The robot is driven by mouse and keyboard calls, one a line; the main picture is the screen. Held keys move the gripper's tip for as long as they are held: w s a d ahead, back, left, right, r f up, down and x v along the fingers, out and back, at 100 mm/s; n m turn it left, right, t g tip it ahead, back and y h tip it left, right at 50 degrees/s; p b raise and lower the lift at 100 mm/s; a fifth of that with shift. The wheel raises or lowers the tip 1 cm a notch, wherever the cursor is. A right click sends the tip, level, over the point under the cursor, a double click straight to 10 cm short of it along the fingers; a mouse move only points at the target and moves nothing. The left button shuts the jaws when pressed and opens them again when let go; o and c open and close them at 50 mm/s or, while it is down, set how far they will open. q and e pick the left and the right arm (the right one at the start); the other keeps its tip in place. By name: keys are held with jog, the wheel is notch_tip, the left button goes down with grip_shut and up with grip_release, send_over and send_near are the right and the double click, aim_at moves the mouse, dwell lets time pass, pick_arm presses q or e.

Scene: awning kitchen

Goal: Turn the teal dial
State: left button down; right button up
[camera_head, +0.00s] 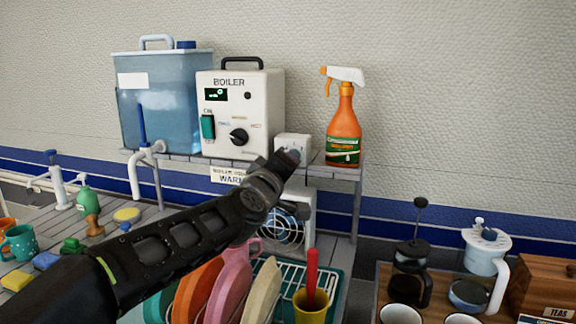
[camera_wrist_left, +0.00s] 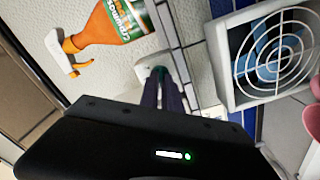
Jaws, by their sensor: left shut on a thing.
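A small white box (camera_head: 292,143) stands on the shelf between the boiler and the orange spray bottle. My left gripper (camera_head: 291,156) reaches up to its front face, and its fingers are shut there. In the left wrist view the fingers (camera_wrist_left: 162,84) meet the white box (camera_wrist_left: 150,68) and are close together. The teal dial itself is hidden between or behind the fingers, so its angle cannot be told. My right gripper is in neither view.
The boiler (camera_head: 241,98) with a black knob (camera_head: 239,136) and a teal switch (camera_head: 208,127) stands left of the box. The spray bottle (camera_head: 343,125) stands close on the right. A fan heater (camera_head: 285,222) and a rack of plates (camera_head: 233,285) lie below.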

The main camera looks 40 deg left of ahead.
pick_arm(q)
jog(key=shift+f+n, duration=0.1)
jog(key=shift+n, duration=0.5)
jog(key=c, duration=1.6)
grip_release()
jog(key=shift+o, duration=0.2)
jog(key=v, duration=0.7)
jog(key=shift+s+d, duration=0.15)
jog(key=shift+s, duration=0.2)
jog(key=shift+p, duration=0.3)
